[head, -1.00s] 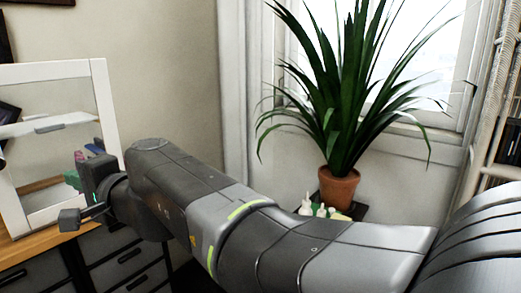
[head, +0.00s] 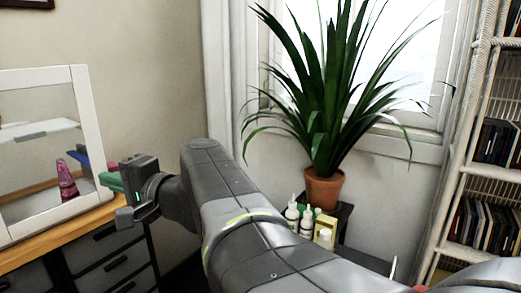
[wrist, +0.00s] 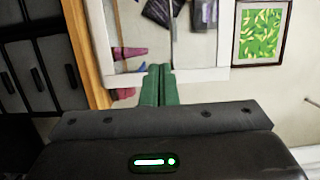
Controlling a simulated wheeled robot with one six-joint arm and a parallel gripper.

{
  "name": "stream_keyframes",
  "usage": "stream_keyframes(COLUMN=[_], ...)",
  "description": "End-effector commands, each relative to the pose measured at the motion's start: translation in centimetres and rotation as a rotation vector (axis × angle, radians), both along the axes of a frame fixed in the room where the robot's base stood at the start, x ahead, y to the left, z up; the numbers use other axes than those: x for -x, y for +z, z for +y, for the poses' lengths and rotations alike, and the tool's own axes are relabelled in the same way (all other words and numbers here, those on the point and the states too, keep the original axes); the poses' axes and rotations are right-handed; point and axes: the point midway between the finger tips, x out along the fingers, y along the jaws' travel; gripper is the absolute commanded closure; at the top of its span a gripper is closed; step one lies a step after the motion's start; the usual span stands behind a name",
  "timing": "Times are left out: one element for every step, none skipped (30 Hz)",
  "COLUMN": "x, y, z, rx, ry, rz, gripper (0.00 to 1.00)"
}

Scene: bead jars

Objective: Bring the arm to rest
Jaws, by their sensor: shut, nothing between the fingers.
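My gripper (head: 108,181) shows at the left in the head view, at the end of my raised arm. It is in front of the right part of a white-framed mirror and above a wooden dresser top. In the wrist view its two green fingers (wrist: 160,84) stand together at the centre, shut with nothing between them. The mirror frame (wrist: 185,76) lies beyond the fingertips.
The drawer unit's wooden top (head: 60,235) and mirror (head: 90,125) are at left. A potted plant (head: 325,190) stands by the window, with small bottles (head: 306,222) below. A shelf of books (head: 495,145) is at right. A pink cone-like shape (head: 67,180) appears in the mirror area.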

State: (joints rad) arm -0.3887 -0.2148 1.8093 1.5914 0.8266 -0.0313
Motion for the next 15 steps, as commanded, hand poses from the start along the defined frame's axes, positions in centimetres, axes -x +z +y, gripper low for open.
stream_keyframes(x=[-0.4, -0.6, -0.8, -1.0, -1.1, -1.4, -1.6, -1.8, -1.9, -2.1, -2.3, -2.4, -2.6, -2.7, -2.8], y=[0.0, 0.0, 0.1, 0.1, 0.1, 0.1, 0.0, 0.0, 0.1, 0.1, 0.1, 0.1, 0.1, 0.1, 0.1], z=[-0.5, -0.7, -1.0, -1.2, -1.4, -1.7, -1.9, -2.1, -2.4, -2.6, -2.8, -3.0, -3.1, -3.3, -3.4], rx=[0.001, 0.001, 0.001, 0.001, 0.001, 0.001, 0.002, 0.002, 0.001, 0.001, 0.001, 0.001, 0.001, 0.001, 0.001], ry=[-0.005, -0.004, -0.005, -0.005, -0.004, -0.005, -0.003, -0.005, -0.003, -0.003, -0.004, -0.002, -0.002, -0.003, -0.002], rz=[0.000, 0.000, 0.000, 0.000, 0.000, 0.000, 0.001, 0.002, 0.001, 0.001, 0.000, 0.000, 0.000, 0.000, 0.000], gripper=[1.00, 1.00, 1.00, 1.00, 1.00, 1.00, 1.00, 1.00, 1.00, 1.00, 1.00, 1.00, 1.00, 1.00, 1.00])
